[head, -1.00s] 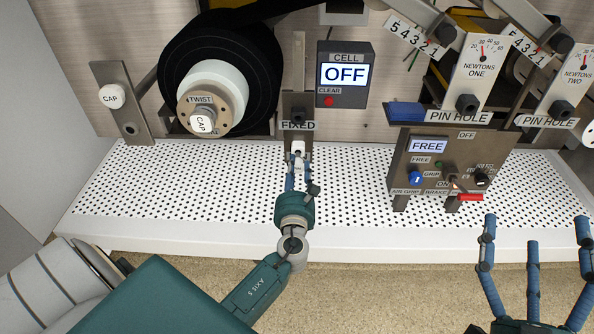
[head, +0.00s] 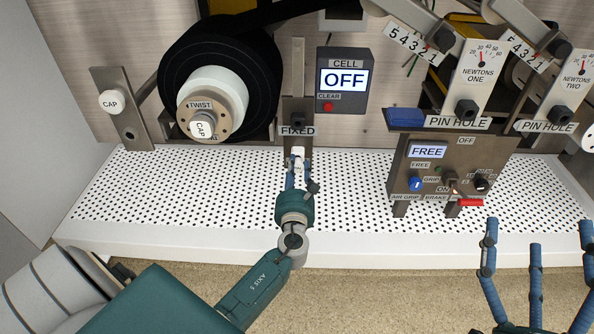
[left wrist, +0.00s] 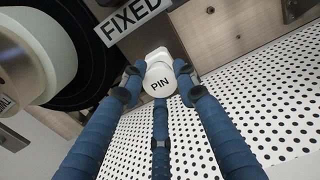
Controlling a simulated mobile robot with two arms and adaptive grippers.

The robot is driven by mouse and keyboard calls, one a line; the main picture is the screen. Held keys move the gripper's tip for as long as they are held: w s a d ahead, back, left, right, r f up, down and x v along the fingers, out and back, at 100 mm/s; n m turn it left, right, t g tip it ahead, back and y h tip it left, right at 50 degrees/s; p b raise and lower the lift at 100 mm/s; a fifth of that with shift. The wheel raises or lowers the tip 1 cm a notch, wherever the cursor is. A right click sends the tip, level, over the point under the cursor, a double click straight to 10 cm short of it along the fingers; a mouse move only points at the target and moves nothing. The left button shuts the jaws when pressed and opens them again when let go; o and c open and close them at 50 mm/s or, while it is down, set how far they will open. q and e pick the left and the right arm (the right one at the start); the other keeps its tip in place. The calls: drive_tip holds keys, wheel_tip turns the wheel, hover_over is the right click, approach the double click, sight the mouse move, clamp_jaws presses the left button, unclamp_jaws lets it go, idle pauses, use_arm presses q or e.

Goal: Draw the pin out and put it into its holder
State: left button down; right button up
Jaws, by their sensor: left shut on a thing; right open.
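My right gripper (head: 537,245) is open and empty at the lower right, in front of the bench.
A white perforated bench (head: 200,205) lies under the panel. The black web roll (head: 180,60) with its TWIST cap is left of FIXED. The CELL box (head: 345,80) reads OFF. A control box (head: 450,165) reads FREE; PIN HOLE labels (head: 457,123) are above it.

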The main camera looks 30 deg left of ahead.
use_arm(q)
drive_tip(key=shift+w+a, duration=0.2)
drive_tip(key=shift+w, duration=0.1)
use_arm(e)
drive_tip(key=shift+r, duration=0.2)
use_arm(q)
drive_tip(key=c, duration=1.2)
unclamp_jaws()
drive_tip(key=shift+s+d, duration=0.2)
drive_tip(key=shift+s, duration=0.05)
drive_tip(key=v, duration=1.1)
drive_tip(key=shift+s, duration=0.25)
